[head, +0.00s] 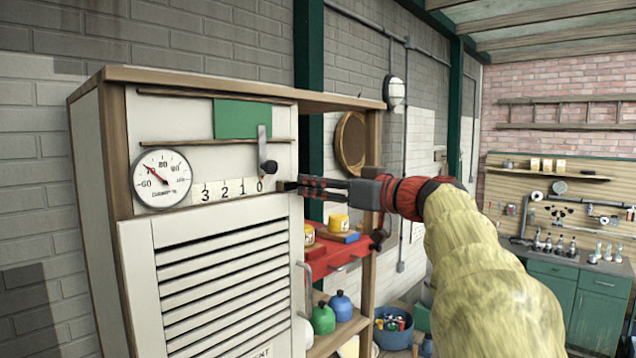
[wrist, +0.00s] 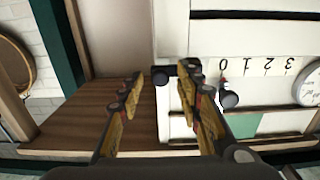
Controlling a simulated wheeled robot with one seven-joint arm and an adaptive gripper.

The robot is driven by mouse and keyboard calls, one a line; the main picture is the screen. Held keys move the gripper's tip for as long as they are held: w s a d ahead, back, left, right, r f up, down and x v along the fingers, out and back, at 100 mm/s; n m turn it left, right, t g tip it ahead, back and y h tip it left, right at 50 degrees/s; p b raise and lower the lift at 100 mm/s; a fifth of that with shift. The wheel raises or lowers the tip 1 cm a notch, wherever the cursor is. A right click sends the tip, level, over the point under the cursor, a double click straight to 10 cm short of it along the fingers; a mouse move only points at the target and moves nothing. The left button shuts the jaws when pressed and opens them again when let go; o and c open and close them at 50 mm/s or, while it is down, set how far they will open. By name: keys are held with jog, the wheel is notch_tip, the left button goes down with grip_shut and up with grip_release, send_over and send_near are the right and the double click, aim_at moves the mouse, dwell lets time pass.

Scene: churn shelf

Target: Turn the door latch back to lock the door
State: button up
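The cabinet door (head: 225,275) is a pale louvred panel and looks closed in its wooden frame. A small black latch (head: 287,187) sits at the door's upper right edge, level with the number strip. My gripper (head: 303,188) reaches it from the right, its fingertips close to the latch. In the wrist view the black latch (wrist: 163,76) lies between the spread fingertips of my gripper (wrist: 162,75), close to or touching the right finger. The left finger is clearly apart from it. Part of the latch is hidden behind the right finger.
A lever with a black knob (head: 268,167) hangs just above the latch, near the number strip (head: 225,191) and a round gauge (head: 162,179). Right of the cabinet, an open shelf holds a red tray (head: 335,255) and jars. A door handle (head: 307,290) stands below.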

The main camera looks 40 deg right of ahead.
jog(key=c, duration=0.3)
grip_shut()
dwell(0.3)
